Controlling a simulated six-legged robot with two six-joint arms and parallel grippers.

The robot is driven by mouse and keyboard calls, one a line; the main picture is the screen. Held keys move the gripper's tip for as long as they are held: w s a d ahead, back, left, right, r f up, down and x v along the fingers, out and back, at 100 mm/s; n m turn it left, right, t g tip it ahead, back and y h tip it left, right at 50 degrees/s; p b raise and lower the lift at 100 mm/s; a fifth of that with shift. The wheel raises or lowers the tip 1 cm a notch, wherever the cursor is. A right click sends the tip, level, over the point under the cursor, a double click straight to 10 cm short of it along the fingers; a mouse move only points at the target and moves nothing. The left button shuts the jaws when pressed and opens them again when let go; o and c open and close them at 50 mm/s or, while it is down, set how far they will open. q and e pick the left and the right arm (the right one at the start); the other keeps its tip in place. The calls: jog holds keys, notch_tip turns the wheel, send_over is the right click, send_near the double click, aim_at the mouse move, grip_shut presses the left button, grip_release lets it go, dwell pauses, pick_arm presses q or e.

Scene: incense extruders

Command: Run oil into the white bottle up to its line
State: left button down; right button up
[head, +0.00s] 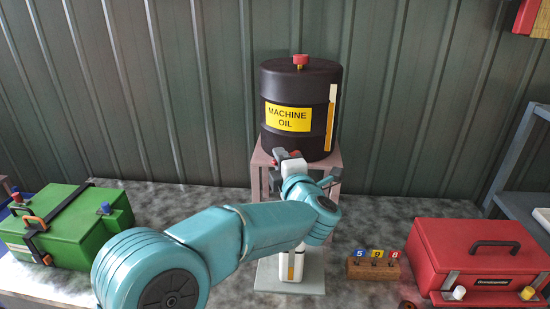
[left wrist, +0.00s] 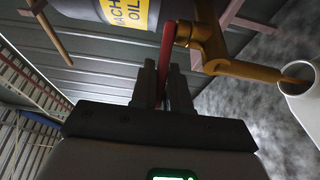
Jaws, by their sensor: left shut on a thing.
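A black drum (head: 280,86) labelled "MACHINE OIL" stands on a pinkish stand (head: 334,168). In the left wrist view, a brass tap (left wrist: 207,43) with a red lever (left wrist: 167,46) comes from the drum. My left gripper (left wrist: 166,78) is shut on the red lever; in the head view the gripper (head: 281,155) is partly hidden by its own arm. The tap's spout end meets the mouth of the white bottle (left wrist: 303,112). The white bottle (head: 299,264) stands below, its upper part hidden by my arm. An amber strip shows on its front; I cannot make out the line. My right gripper is not in view.
A green case (head: 62,226) stands at the left. A red case (head: 480,256) and a wooden block with numbered tags (head: 373,266) stand at the right. The drum has an upright gauge strip (head: 331,118), pale above and amber below. A grey shelf frame (head: 512,157) is at far right.

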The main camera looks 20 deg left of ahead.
pick_arm(q)
jog(key=shift+d+f, duration=0.1)
jog(key=shift+f, duration=0.15)
jog(key=c, duration=1.2)
grip_release()
jog(key=shift+r, duration=0.1)
jog(key=shift+r, duration=0.1)
jog(key=b+v, duration=0.5)
jog(key=v, duration=1.1)
jog(key=shift+s, duration=0.2)
jog(key=shift+d, duration=0.15)
